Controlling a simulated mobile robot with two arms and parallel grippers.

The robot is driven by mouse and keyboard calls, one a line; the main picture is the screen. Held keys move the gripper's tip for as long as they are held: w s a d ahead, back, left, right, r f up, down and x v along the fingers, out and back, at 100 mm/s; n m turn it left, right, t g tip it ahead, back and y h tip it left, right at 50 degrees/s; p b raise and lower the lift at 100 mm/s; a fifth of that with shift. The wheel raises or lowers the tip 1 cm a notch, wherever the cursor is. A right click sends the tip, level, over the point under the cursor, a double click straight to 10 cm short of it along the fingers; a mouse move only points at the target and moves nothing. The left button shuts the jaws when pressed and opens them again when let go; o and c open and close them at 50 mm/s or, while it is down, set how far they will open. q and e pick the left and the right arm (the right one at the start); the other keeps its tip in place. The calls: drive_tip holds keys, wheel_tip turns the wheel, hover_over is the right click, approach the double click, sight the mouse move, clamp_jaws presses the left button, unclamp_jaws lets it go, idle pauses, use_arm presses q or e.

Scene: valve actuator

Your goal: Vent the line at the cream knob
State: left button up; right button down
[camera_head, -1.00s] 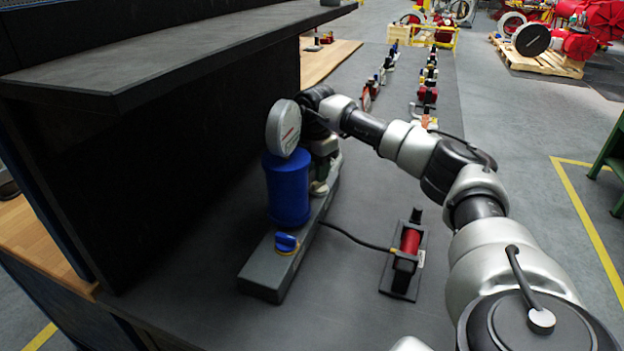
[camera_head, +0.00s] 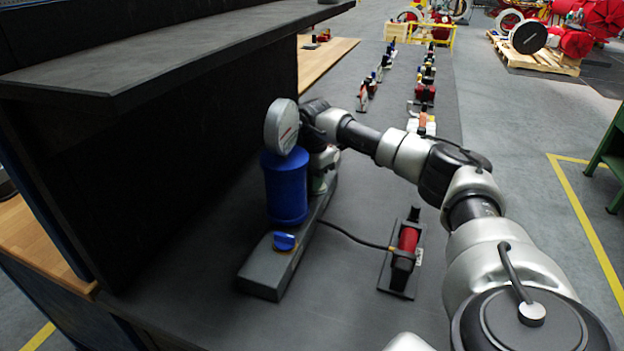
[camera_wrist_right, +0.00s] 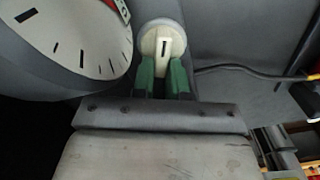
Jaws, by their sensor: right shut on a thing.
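The cream knob (camera_wrist_right: 163,40) is round with a raised grip bar marked by a dark line; it shows in the right wrist view. My right gripper (camera_wrist_right: 163,66) has green fingers, one on each side of the bar, and is shut on it. In the head view my right wrist reaches down behind the blue cylinder (camera_head: 286,190), and the knob is mostly hidden there. A round white gauge (camera_head: 282,127) stands above the cylinder; its dial also shows in the wrist view (camera_wrist_right: 75,40). My left gripper is not in view.
A blue knob (camera_head: 285,242) sits on the near end of the dark base block (camera_head: 268,270). A cable runs to a red hand pump (camera_head: 408,243) on the right. A dark shelf (camera_head: 170,55) overhangs the left side. The front bench top is clear.

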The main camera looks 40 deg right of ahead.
drive_tip(key=shift+s+r+n+p, duration=0.1)
drive_tip(key=shift+n+p, duration=0.3)
drive_tip(key=shift+n, duration=0.2)
drive_tip(key=shift+s+r+n+p, duration=0.1)
drive_tip(key=shift+n+p, duration=0.25)
drive_tip(key=shift+n, duration=0.25)
drive_tip(key=shift+s+d+f+n, duration=0.15)
drive_tip(key=shift+n, duration=0.95)
drive_tip(key=c, duration=1.1)
unclamp_jaws()
drive_tip(key=shift+c, duration=0.2)
wheel_tip(320, 180, up, 11)
drive_tip(key=shift+b, duration=0.3)
drive_tip(key=shift+f, duration=0.1)
